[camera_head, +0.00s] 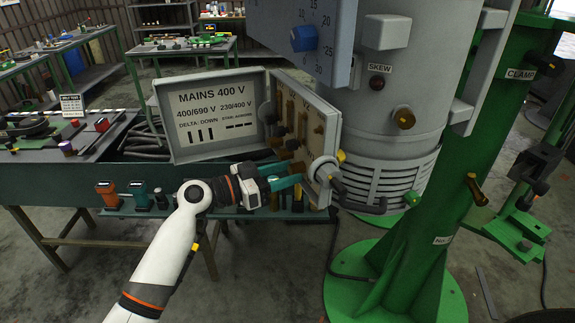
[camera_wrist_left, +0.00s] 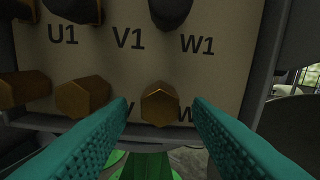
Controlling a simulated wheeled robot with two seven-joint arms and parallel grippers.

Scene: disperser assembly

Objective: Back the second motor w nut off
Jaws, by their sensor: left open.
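The open motor terminal box (camera_head: 325,110) on the grey motor body shows its terminal board with brass nuts. In the left wrist view the board (camera_wrist_left: 105,68) carries the labels U1, V1 and W1. A brass hex nut (camera_wrist_left: 160,104) stands in the lower row, below and between V1 and W1. My left gripper (camera_head: 287,183) reaches up to the board. In the wrist view its teal fingers (camera_wrist_left: 160,118) are open, one on each side of that nut, with gaps visible. The lower labels are partly hidden by the fingers. My right gripper is not in view.
The box lid (camera_head: 215,115) with its "MAINS 400 V" card stands open at left. More brass nuts (camera_wrist_left: 82,97) and dark posts (camera_wrist_left: 170,12) crowd the board. A bench rail with tools (camera_head: 108,193) lies below left. A green column (camera_head: 430,220) stands at right.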

